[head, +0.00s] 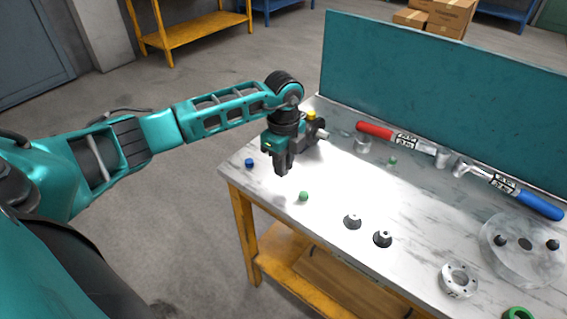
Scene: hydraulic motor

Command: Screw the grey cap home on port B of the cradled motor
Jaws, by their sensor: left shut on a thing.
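My left gripper (282,168) hangs over the far left part of the table with its fingers pointing down. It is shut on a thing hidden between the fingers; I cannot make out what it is. Just right of and partly behind it shows a part with a yellow cap (311,115) and a grey metal stub (321,134), perhaps the motor. My arm covers much of that part, so its cradle and port B cannot be made out. I cannot pick out the grey cap. My right gripper is not in view.
A blue cap (249,162) and green cap (304,196) lie near the table edge. Two black cones (352,222), a pale ring (460,280) and a clear disc (525,252) lie to the right. Red-handled (375,131) and blue-handled (540,206) wrenches lie by the teal back panel (440,85).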

